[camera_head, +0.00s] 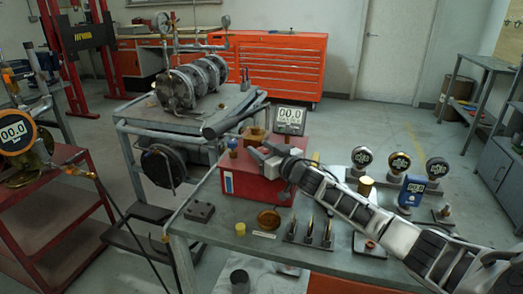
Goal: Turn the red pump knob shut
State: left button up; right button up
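The red pump (235,186) is a box-shaped unit on the metal workbench, with a blue and white label on its front. A dark handle (222,124) slants over its top. My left gripper is not in view.
On the workbench (215,233) are several round gauges (398,163), a blue gauge device (412,190), an amber dish (269,219), upright pointed fittings (309,232) and a dark block (199,211). A valve assembly (177,88) stands behind. A red cart (75,205) is at left.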

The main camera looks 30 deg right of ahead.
jog(key=c, duration=0.6)
